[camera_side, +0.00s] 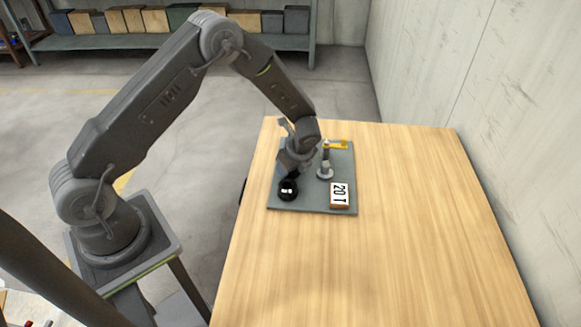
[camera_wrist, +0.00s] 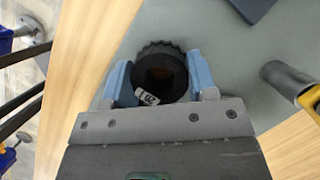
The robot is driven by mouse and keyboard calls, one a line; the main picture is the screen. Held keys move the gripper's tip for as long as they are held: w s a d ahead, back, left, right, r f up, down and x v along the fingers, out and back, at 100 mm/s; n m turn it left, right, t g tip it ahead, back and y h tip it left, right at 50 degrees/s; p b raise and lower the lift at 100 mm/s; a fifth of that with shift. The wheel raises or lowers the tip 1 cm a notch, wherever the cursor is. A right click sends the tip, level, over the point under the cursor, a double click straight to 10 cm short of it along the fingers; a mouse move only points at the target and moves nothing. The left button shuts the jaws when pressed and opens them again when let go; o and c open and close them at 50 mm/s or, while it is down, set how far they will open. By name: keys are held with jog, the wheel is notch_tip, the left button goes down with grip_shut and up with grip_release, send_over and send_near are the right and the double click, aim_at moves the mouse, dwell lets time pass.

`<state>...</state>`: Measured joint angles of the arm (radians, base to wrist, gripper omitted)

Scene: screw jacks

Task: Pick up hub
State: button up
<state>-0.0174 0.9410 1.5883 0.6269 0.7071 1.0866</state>
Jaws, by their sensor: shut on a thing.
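The hub (camera_side: 288,190) is a short black round piece with a small white label, at the left front of a grey plate (camera_side: 310,203). In the wrist view the hub (camera_wrist: 160,57) shows a dark central hole and a ribbed far rim. My gripper (camera_side: 289,178) points down over it. In the wrist view my gripper (camera_wrist: 160,80) has one blue finger on each side of the hub, shut on it. Whether the hub's underside touches the plate cannot be told.
The wooden table (camera_side: 400,240) is clear to the right and front.

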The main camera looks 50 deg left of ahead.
jog(key=shift+r, duration=0.6)
notch_tip(320, 180, up, 3)
jog(key=s+a+r, duration=0.7)
jog(key=a+r, duration=0.2)
jog(key=r, duration=0.3)
jog(key=w+d, duration=1.4)
jog(key=d, duration=0.2)
notch_tip(320, 180, down, 5)
jog(key=shift+f, duration=0.15)
jog(key=shift+f, duration=0.1)
